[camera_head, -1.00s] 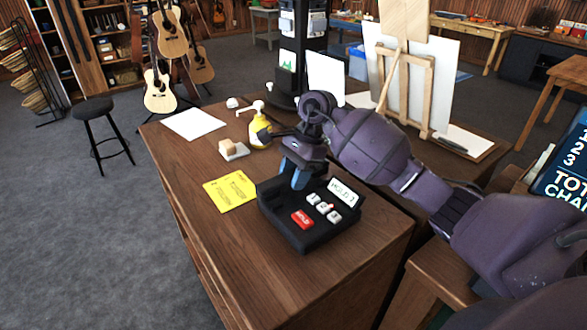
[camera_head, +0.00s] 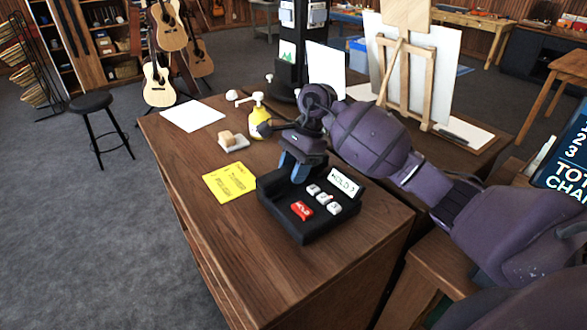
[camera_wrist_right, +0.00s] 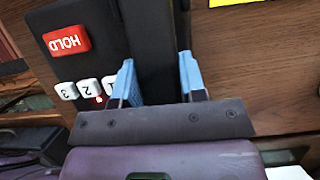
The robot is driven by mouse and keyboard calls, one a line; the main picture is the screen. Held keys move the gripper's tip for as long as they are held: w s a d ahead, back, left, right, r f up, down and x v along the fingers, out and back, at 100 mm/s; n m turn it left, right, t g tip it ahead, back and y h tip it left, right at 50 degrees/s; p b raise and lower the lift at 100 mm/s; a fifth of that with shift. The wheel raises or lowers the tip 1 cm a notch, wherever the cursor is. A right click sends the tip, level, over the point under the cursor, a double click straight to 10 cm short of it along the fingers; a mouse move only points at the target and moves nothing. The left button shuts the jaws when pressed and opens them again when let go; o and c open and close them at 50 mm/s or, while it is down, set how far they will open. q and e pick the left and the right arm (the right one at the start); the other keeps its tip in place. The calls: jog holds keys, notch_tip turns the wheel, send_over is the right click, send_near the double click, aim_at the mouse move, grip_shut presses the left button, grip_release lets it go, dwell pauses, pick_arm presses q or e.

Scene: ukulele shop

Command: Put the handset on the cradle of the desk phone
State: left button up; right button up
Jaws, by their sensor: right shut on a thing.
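My right gripper (camera_head: 297,172) is over the phone's left, far side, fingers pointing down. In the right wrist view its two blue fingers (camera_wrist_right: 157,85) stand on either side of a long black bar, the handset (camera_wrist_right: 152,40), and are shut on it. The handset lies along the phone's side, close to the body. I cannot tell whether it rests in the cradle. My left gripper is not in view.
A yellow note (camera_head: 229,182) lies left of the phone. A small block on a pale base (camera_head: 233,142), a yellow pump bottle (camera_head: 258,120) and white paper (camera_head: 192,116) are farther back. An easel (camera_head: 405,80) stands behind my right arm. The desk's front is clear.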

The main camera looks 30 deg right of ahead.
jog(key=shift+f, duration=0.25)
jog(key=o, duration=1.2)
jog(key=shift+c, duration=0.2)
jog(key=b+v, duration=0.2)
jog(key=v, duration=0.9)
jog(key=shift+a, duration=0.1)
